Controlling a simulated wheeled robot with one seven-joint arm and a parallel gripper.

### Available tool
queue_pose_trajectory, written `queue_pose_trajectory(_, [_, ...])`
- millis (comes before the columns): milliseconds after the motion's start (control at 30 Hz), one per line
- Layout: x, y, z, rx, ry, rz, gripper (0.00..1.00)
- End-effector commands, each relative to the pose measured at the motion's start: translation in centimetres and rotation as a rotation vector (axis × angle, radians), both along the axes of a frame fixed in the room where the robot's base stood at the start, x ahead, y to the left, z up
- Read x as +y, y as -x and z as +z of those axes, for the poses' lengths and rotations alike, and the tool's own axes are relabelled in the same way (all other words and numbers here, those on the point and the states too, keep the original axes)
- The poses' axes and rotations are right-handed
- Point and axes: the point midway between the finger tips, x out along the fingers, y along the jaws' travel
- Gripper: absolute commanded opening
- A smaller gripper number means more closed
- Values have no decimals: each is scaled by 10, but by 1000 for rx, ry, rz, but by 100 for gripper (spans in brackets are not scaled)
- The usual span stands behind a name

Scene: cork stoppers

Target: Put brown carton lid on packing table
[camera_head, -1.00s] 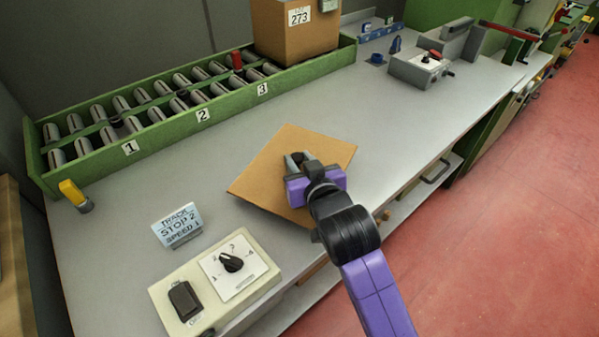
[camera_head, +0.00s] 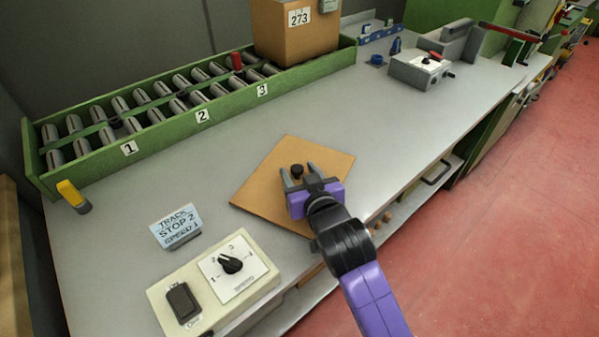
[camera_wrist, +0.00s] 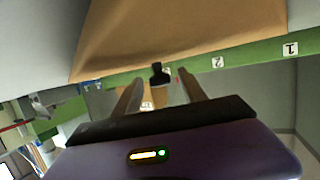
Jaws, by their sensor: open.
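The brown carton lid (camera_head: 265,187) is a flat cardboard square lying on the grey packing table (camera_head: 330,128), with a small dark knob (camera_head: 297,170) on its top. In the wrist view the lid (camera_wrist: 190,30) fills much of the upper part, and the knob (camera_wrist: 159,74) stands between and beyond the fingers. My gripper (camera_head: 299,172) is open and empty, over the lid's right part, its two fingers apart on either side of the knob. My gripper hides the lid's front right part.
A green roller track (camera_head: 183,122) with numbered stops runs along the back, bearing a brown carton (camera_head: 297,40). A control box (camera_head: 215,283) and a sign (camera_head: 175,226) stand front left. A grey device (camera_head: 420,70) stands at the far right. The table between is clear.

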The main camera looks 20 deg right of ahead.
Motion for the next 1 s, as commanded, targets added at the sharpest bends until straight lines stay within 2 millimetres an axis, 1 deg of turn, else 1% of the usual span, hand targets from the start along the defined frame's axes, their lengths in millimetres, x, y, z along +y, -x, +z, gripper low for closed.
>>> queue_pose_trajectory(133, [0, 0, 5, -1, 0, 0, 50])
queue_pose_trajectory(233, [1, 10, 6, 1, 0, 0, 50])
queue_pose_trajectory(367, [3, 32, 13, 1, 0, 0, 50])
queue_pose_trajectory(600, [6, 79, 27, 0, 0, 1, 50])
queue_pose_trajectory(700, [8, 95, 32, 1, 1, 0, 50])
queue_pose_trajectory(833, [9, 108, 36, 1, 0, 0, 50])
queue_pose_trajectory(1000, [9, 114, 38, 1, 0, 0, 50])
